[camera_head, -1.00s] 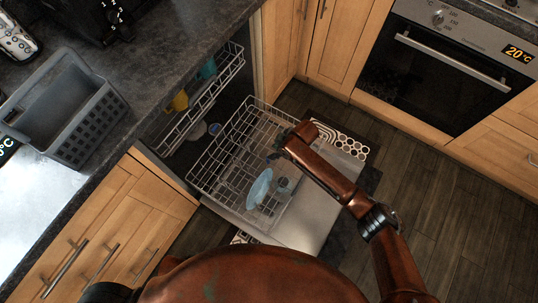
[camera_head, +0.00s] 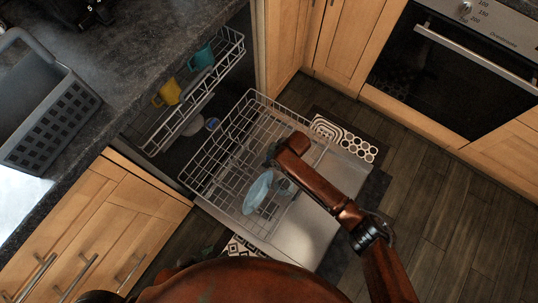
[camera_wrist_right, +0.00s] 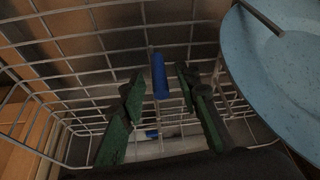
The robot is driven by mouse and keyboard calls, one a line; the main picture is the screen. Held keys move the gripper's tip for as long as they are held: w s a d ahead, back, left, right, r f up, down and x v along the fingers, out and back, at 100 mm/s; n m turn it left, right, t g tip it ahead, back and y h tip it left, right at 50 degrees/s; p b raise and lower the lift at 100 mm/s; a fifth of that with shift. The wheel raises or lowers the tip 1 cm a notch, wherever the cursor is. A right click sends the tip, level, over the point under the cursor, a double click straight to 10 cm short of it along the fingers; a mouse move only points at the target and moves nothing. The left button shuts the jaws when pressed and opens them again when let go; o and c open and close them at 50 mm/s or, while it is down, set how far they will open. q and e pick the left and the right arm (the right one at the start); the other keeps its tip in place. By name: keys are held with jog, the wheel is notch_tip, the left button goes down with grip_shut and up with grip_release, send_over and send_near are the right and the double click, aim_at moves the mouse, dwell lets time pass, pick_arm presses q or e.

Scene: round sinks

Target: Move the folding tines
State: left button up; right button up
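The pulled-out lower dishwasher rack (camera_head: 215,160) is white wire and holds the wire tines; which tines fold is too small to tell in the head view. In the right wrist view a blue upright piece (camera_wrist_right: 159,75) stands among the rack wires (camera_wrist_right: 85,60). My right gripper (camera_wrist_right: 160,82) has its green fingers apart, one on each side of the blue piece, with visible gaps. In the head view my right gripper (camera_head: 270,153) is low over the rack, partly hidden by its arm.
A light blue plate (camera_head: 257,192) stands tilted in the rack, close right of the gripper in the wrist view (camera_wrist_right: 275,75). A clear glass (camera_head: 285,187) is beside it. The upper rack (camera_head: 200,95) holds yellow and teal cups. The oven (camera_head: 440,75) is at right.

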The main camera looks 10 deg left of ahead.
jog(key=shift+a+f, duration=0.15)
jog(key=shift+f, duration=0.15)
jog(key=shift+c, duration=0.5)
grip_shut()
